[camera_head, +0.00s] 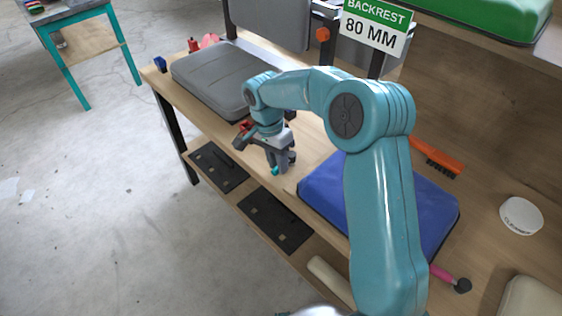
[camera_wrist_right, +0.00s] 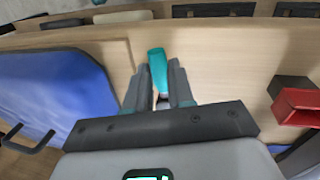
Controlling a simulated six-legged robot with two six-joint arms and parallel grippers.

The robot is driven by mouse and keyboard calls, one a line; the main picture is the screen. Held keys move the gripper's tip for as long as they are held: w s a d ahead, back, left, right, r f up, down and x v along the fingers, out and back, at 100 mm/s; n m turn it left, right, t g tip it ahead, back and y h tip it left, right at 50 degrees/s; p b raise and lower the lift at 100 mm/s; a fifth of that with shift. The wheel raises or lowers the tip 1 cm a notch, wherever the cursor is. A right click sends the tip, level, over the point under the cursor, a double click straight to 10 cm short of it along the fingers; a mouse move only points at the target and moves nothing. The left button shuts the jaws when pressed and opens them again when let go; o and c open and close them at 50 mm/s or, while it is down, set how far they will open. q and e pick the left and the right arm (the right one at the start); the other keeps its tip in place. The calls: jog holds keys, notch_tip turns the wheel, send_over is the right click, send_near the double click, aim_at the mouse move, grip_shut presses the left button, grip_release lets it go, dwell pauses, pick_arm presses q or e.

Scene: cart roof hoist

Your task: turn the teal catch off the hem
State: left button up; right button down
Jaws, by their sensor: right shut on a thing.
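My right gripper (camera_head: 281,163) hangs over the front edge of the wooden bench, between the grey and blue cushions. In the right wrist view its two grey fingers (camera_wrist_right: 158,88) are shut on the teal catch (camera_wrist_right: 157,66), a small upright teal piece between the fingertips. In the head view a bit of the teal catch (camera_head: 275,171) shows at the fingertips. I cannot make out a hem, nor tell whether the catch bears on one. My left gripper is not in view.
The blue cushion (camera_head: 324,188) and grey cushion (camera_head: 212,75) lie on the bench (camera_head: 316,150). A red and dark block (camera_wrist_right: 299,106) is close to the gripper's right in the wrist view. Dark plates (camera_head: 276,219) lie on the lower shelf. An orange brush (camera_head: 437,156) lies behind my arm.

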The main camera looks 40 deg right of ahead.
jog(key=shift+w+r+m, duration=0.1)
jog(key=shift+w+m, duration=0.2)
jog(key=shift+m, duration=0.2)
jog(key=c, duration=1)
grip_release()
jog(key=shift+o, duration=0.2)
jog(key=w+r+p, duration=0.3)
jog(key=r, duration=1.3)
jog(key=shift+w+a+f, duration=0.1)
jog(key=shift+a, duration=0.05)
